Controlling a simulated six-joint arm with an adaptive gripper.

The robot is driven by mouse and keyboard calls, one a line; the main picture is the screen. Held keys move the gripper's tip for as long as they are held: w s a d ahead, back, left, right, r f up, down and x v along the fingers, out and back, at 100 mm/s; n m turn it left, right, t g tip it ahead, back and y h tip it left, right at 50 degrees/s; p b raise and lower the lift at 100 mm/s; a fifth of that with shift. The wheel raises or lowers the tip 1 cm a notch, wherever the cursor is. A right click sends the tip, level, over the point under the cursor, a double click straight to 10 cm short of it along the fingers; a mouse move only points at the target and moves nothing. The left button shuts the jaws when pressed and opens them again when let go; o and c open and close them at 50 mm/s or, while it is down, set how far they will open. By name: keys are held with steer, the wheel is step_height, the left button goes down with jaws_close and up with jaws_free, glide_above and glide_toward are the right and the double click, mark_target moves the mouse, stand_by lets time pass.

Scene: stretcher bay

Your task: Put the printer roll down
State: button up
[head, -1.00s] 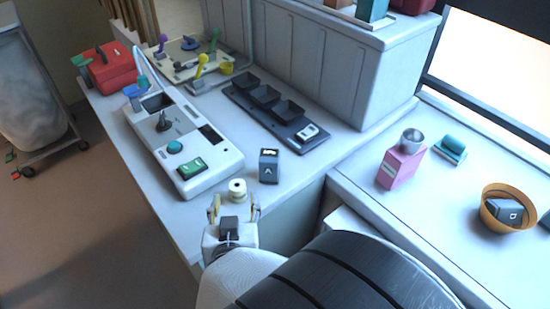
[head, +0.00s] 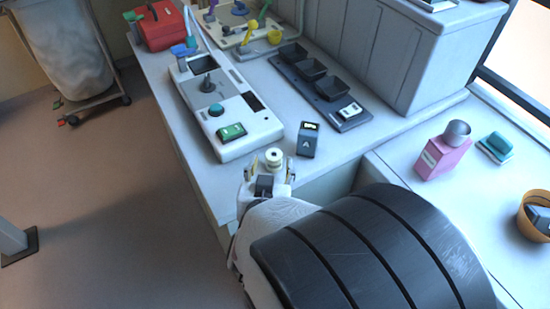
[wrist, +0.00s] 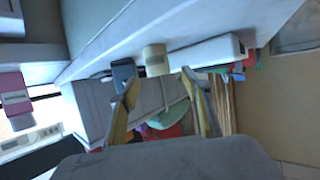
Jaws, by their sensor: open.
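The printer roll (head: 273,158) is a small cream cylinder, standing near the front edge of the white counter, right of the white device with the green switch. It also shows in the wrist view (wrist: 156,58), just past my fingertips. My gripper (head: 269,172) is open, its two fingers spread on the near side of the roll. In the wrist view the yellowish fingers (wrist: 160,78) stand apart with nothing clamped between them. Whether a finger still touches the roll cannot be told.
A dark grey box (head: 308,140) stands close right of the roll. The white device (head: 245,147) is to its left, and a dark tray with black bins (head: 357,122) lies behind. A pink box (head: 443,157) stands on the right counter. The counter's front edge is close.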

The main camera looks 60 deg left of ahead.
mark_target(274, 156)
steer(key=shift+x, duration=2.6)
steer(key=shift+d+f, duration=0.1)
steer(key=c, duration=1.3)
steer(key=shift+r, duration=0.2)
steer(key=shift+r, duration=4.85)
